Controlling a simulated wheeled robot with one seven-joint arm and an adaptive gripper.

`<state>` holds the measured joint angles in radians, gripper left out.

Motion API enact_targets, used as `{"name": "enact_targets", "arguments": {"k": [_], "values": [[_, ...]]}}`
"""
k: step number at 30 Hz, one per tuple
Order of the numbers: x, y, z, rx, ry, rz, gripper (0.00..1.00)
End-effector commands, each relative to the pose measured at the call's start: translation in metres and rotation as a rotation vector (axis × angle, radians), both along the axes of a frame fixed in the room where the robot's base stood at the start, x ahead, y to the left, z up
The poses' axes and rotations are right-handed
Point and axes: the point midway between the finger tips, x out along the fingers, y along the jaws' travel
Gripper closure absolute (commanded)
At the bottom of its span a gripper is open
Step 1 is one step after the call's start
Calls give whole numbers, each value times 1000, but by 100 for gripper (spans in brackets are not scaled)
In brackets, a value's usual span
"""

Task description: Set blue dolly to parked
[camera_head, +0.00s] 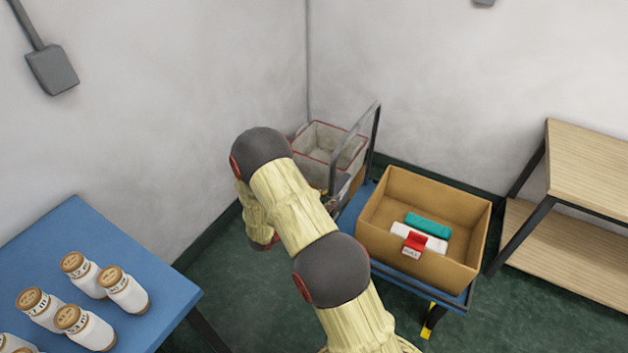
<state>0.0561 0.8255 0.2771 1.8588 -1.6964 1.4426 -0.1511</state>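The blue dolly (348,215) stands on the green floor near the room's corner, with a grey tube push handle (376,128) at its far left end. A yellow part (430,321) shows low at its near right corner, by the floor. My arm crosses in front of the dolly's left side and hides part of its deck and the foot of the handle. Small dark parts by the foot of the handle may be my gripper (331,199). They are mostly hidden behind my arm, and I cannot tell whether they touch the handle or are open.
An open cardboard box (478,233) on the dolly holds a teal item (428,225) and a white and red pack (412,243). A grey, red-edged bin (318,142) stands in the corner. A blue table (80,225) with several jars is left, a wooden shelf (590,165) right.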

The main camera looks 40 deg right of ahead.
Motion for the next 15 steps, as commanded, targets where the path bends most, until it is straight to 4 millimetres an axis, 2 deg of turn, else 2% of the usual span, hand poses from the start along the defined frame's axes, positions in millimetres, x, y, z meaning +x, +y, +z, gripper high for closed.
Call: {"name": "enact_targets", "arguments": {"k": [1, 4, 8, 15], "values": [[14, 0, 9, -29, -5, 38, 64], [32, 2, 23, -77, 0, 97, 64], [35, -2, 31, -111, 12, 108, 64], [41, -35, 29, -107, 12, 105, 64]]}}
